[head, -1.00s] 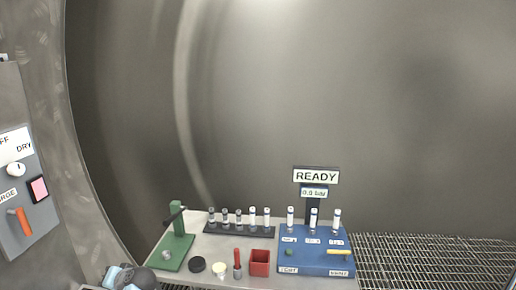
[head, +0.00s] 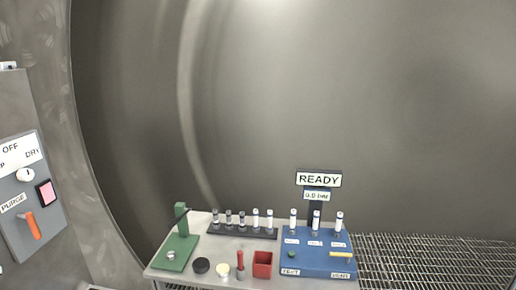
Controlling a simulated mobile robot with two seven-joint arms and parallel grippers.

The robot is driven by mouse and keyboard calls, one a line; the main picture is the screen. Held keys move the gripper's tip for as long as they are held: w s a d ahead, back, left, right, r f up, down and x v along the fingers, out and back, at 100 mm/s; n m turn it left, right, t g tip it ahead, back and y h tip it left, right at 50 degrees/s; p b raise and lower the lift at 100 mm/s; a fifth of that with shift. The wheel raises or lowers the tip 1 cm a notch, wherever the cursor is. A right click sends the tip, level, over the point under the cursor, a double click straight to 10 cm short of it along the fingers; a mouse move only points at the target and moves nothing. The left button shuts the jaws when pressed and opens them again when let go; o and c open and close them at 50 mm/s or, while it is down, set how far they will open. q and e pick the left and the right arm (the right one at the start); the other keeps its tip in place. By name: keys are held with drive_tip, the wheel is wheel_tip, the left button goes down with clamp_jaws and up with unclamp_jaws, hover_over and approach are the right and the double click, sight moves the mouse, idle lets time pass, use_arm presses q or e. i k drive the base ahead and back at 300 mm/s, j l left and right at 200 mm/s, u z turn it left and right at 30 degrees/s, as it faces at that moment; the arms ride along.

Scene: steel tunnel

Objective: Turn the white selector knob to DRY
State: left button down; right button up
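The white selector knob (head: 26,174) is on a grey panel (head: 14,236) at the left edge of the head view. A white label plate (head: 20,154) above it reads OFF at the top and DRY at the right, with a partly cut-off word at the left. The knob's pointer direction is too small to tell. Neither of my grippers is in view.
Below the knob are a PURGE label (head: 12,203), an orange lever (head: 33,226) and a pink square (head: 46,192). A bench (head: 215,282) holds a green stand (head: 178,246), a vial rack (head: 242,232), a red box (head: 263,265) and a blue station (head: 318,262) with a READY sign (head: 318,180).

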sight(24, 175)
drive_tip(key=u, duration=1.55)
